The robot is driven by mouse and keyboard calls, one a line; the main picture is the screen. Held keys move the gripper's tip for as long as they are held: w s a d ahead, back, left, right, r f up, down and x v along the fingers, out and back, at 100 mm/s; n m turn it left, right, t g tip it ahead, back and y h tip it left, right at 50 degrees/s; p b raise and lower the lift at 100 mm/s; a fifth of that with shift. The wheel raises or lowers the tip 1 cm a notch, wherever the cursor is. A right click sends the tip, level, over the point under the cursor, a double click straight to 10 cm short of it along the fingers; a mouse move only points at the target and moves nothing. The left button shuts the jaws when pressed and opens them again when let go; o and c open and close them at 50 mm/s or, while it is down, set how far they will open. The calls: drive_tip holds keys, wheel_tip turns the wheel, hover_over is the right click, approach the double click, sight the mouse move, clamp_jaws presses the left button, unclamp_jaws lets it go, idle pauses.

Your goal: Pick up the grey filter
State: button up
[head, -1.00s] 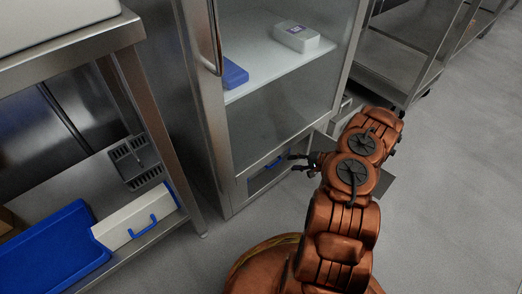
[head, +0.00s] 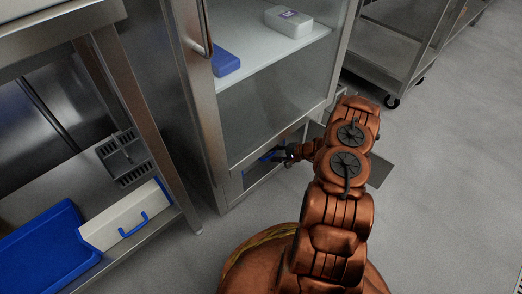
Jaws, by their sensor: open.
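My gripper (head: 283,155) is small in the head view, at the low opening at the bottom of the glass-doored cabinet. It points left and its dark fingers are open. Something blue (head: 266,157) shows just left of the fingers; I cannot tell whether they touch it. I cannot make out a grey filter for certain. A grey slotted piece (head: 125,158) lies on the lower shelf of the steel table at left, well away from my gripper. The inside of the low opening is mostly dark and hidden.
The cabinet's glass front (head: 262,105) stands above my gripper, with a blue box (head: 226,62) and a white box (head: 289,21) on its shelf. A blue tray (head: 45,245) and a white case (head: 125,218) are at lower left.

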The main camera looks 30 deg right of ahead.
drive_tip(key=shift+c, duration=0.2)
clamp_jaws()
idle(0.5)
